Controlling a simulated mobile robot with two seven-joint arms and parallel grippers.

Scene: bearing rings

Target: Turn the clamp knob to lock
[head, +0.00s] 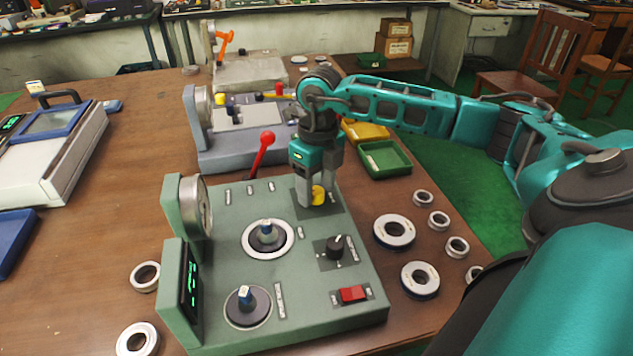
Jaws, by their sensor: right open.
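The green bearing test machine (215,292) stands on the wooden table in front of me. A yellow knob (318,196) sits on a dark plate near its back right corner. A black rotary knob (335,245) with a pointer sits nearer to me on its own plate. The labels are too small to read, so I cannot tell which is marked as the clamp. My right gripper (319,192) points down with its open fingers on either side of the yellow knob. Contact with the knob cannot be told. My left gripper is not in view.
A red-tipped lever (263,152) rises at the machine's back edge. A red switch (352,294) is at the front right. Several bearing rings (394,231) lie on the table to the right. A green tray (385,159) and a grey machine (236,148) stand behind.

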